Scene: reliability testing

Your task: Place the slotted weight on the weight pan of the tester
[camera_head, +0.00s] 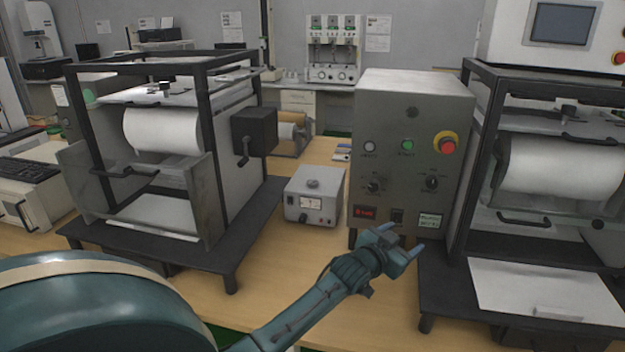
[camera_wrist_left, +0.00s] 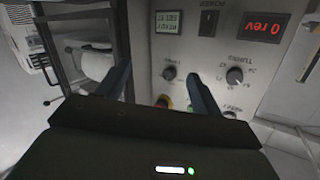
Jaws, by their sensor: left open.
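My left gripper (camera_head: 403,240) is open and empty, in front of the lower part of the grey control box (camera_head: 410,105). In the left wrist view its two fingers (camera_wrist_left: 158,76) stand apart with the box's panel beyond them. A tester (camera_head: 165,130) with a white roll in a black frame stands at left, and a similar tester (camera_head: 550,165) at right. Small dark round parts sit on top of each roll assembly; I cannot tell whether one is a weight pan. I cannot clearly make out the slotted weight. My right gripper is not in view.
A small grey meter box (camera_head: 311,196) with a round piece on top stands left of the control box. A white plate (camera_head: 540,288) lies at the right tester's front. The wooden table (camera_head: 270,265) is bare between the left tester and my arm.

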